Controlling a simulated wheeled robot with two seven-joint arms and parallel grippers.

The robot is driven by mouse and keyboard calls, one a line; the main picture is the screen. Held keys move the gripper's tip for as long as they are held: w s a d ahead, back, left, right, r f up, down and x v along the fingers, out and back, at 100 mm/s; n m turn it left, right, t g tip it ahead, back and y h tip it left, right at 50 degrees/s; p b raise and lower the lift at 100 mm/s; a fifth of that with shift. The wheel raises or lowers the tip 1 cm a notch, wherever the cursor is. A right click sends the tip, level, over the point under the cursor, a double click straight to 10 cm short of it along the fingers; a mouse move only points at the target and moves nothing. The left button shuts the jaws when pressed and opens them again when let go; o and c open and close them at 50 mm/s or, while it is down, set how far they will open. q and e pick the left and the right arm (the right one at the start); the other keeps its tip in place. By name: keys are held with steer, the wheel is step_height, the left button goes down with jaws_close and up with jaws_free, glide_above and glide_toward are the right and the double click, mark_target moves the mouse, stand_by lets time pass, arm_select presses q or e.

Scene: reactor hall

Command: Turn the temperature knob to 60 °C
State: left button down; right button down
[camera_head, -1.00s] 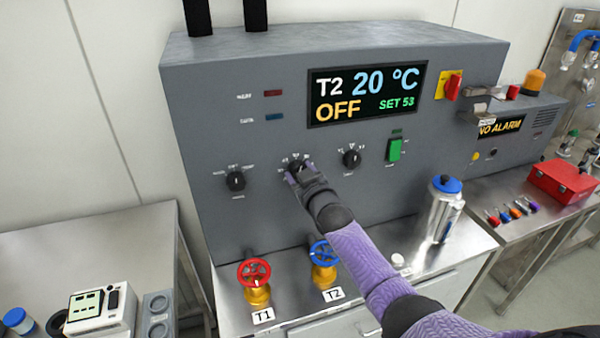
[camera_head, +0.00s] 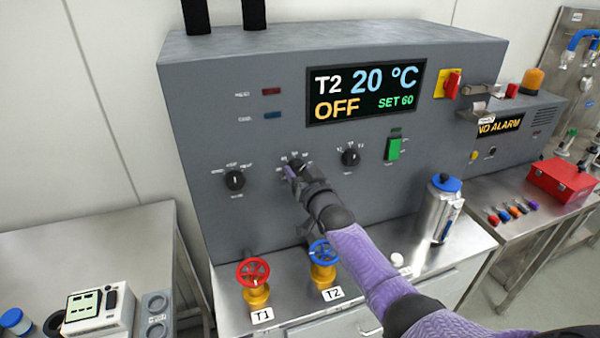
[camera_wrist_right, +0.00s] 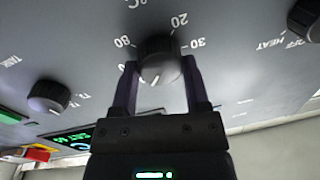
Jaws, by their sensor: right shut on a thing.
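The temperature knob (camera_wrist_right: 158,62) is a dark round dial on the grey panel, with 20, 30 and 80 marks showing around it in the right wrist view. My right gripper (camera_wrist_right: 160,85) has one finger on each side of the knob and is shut on it. In the head view my right gripper (camera_head: 292,172) hides most of the knob. The display (camera_head: 365,93) reads T2, 20 °C, OFF and SET 60. My left gripper is not in view.
Other knobs stand left (camera_head: 235,180) and right (camera_head: 350,157) of my gripper, with a green switch (camera_head: 393,149) farther right. Below are a red valve wheel (camera_head: 253,271), a blue valve wheel (camera_head: 323,251) and a silver bottle (camera_head: 438,215).

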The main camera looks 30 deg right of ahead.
steer(key=shift+f, duration=0.15)
steer(key=shift+c, duration=0.4)
jaws_free()
steer(key=shift+s, duration=0.1)
steer(key=shift+s+a+p, duration=0.1)
steer(key=shift+s+p, duration=0.2)
steer(key=shift+s, duration=0.05)
steer(key=s+a+p, duration=0.1)
steer(key=s+p, duration=0.1)
steer(key=s, duration=0.7)
steer(key=shift+a, duration=0.2)
